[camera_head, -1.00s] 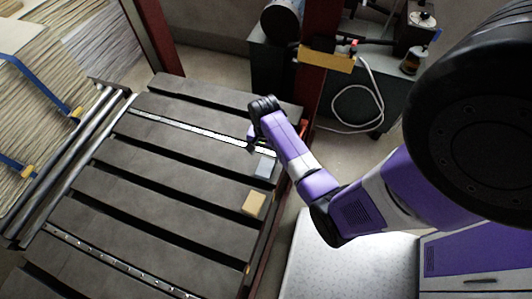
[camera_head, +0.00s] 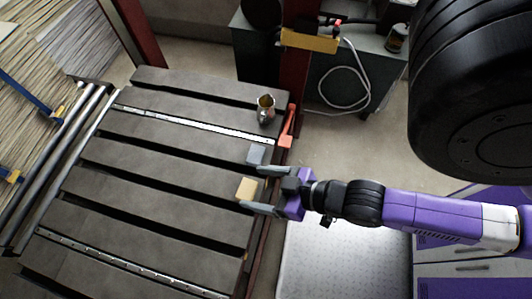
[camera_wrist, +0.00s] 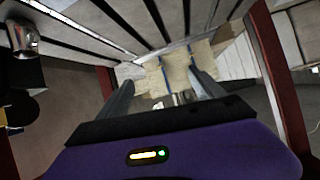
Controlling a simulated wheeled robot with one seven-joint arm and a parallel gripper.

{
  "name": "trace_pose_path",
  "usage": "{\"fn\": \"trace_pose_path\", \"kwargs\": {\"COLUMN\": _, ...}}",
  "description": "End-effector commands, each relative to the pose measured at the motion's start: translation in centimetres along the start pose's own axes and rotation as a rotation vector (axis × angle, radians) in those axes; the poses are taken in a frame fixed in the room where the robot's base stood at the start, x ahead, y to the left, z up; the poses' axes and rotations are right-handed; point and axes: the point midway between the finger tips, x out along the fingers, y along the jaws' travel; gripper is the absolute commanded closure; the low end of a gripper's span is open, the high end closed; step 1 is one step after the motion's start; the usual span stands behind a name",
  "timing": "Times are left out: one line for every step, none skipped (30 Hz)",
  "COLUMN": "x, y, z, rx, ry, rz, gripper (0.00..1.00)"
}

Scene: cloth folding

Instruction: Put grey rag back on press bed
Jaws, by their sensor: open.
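The grey rag (camera_head: 255,155) looks like a small flat grey square near the right edge of the dark slatted press bed (camera_head: 150,188). A tan square (camera_head: 246,188) lies just below it in the head view. My gripper (camera_head: 251,187) is open at the bed's right edge, its fingers pointing left. The upper finger is close to the grey rag, and the tan square shows between the fingertips. I cannot tell the fingers' height above the bed. In the wrist view, my gripper (camera_wrist: 160,92) shows both fingers apart with nothing held; I cannot make out the rag there.
A shiny metal cup (camera_head: 265,110) stands on the bed's far right; it also shows in the wrist view (camera_wrist: 22,40). A red handle (camera_head: 287,128) and a dark red post (camera_head: 297,62) stand along the right edge. Rollers (camera_head: 62,155) line the left side.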

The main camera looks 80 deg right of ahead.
Motion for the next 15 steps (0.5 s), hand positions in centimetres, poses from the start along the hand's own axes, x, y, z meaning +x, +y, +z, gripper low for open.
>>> {"fn": "trace_pose_path", "kwargs": {"x": -2.1, "y": -1.1, "z": -1.6, "rx": -0.04, "ry": 0.041, "rz": -0.039, "gripper": 0.23}}
{"fn": "trace_pose_path", "kwargs": {"x": -3.1, "y": -1.7, "z": -2.6, "rx": -0.061, "ry": 0.068, "rz": -0.057, "gripper": 0.23}}
{"fn": "trace_pose_path", "kwargs": {"x": -4.3, "y": -2.4, "z": -3.8, "rx": -0.086, "ry": 0.102, "rz": -0.079, "gripper": 0.23}}
{"fn": "trace_pose_path", "kwargs": {"x": -5.1, "y": -2.8, "z": -4.7, "rx": -0.1, "ry": 0.126, "rz": -0.093, "gripper": 0.23}}
{"fn": "trace_pose_path", "kwargs": {"x": -5.8, "y": -3.1, "z": -5.5, "rx": -0.114, "ry": 0.146, "rz": -0.105, "gripper": 0.23}}
{"fn": "trace_pose_path", "kwargs": {"x": -6.6, "y": -3.5, "z": -6.4, "rx": -0.128, "ry": 0.17, "rz": -0.118, "gripper": 0.23}}
{"fn": "trace_pose_path", "kwargs": {"x": -7.0, "y": -3.8, "z": -6.9, "rx": -0.138, "ry": 0.185, "rz": -0.126, "gripper": 0.23}}
{"fn": "trace_pose_path", "kwargs": {"x": -7.5, "y": -4.0, "z": -7.4, "rx": -0.145, "ry": 0.198, "rz": -0.132, "gripper": 0.23}}
{"fn": "trace_pose_path", "kwargs": {"x": -7.8, "y": -4.2, "z": -7.9, "rx": -0.152, "ry": 0.211, "rz": -0.137, "gripper": 0.23}}
{"fn": "trace_pose_path", "kwargs": {"x": -8.1, "y": -4.2, "z": -8.2, "rx": -0.155, "ry": 0.218, "rz": -0.14, "gripper": 0.23}}
{"fn": "trace_pose_path", "kwargs": {"x": -8.2, "y": -4.3, "z": -8.3, "rx": -0.158, "ry": 0.222, "rz": -0.142, "gripper": 0.23}}
{"fn": "trace_pose_path", "kwargs": {"x": -8.3, "y": -4.4, "z": -8.5, "rx": -0.16, "ry": 0.226, "rz": -0.144, "gripper": 0.23}}
{"fn": "trace_pose_path", "kwargs": {"x": -8.3, "y": -4.4, "z": -8.5, "rx": -0.161, "ry": 0.228, "rz": -0.144, "gripper": 0.23}}
{"fn": "trace_pose_path", "kwargs": {"x": -8.3, "y": -4.4, "z": -8.5, "rx": -0.161, "ry": 0.228, "rz": -0.144, "gripper": 0.23}}
{"fn": "trace_pose_path", "kwargs": {"x": -8.3, "y": -4.4, "z": -8.5, "rx": -0.161, "ry": 0.228, "rz": -0.144, "gripper": 0.23}}
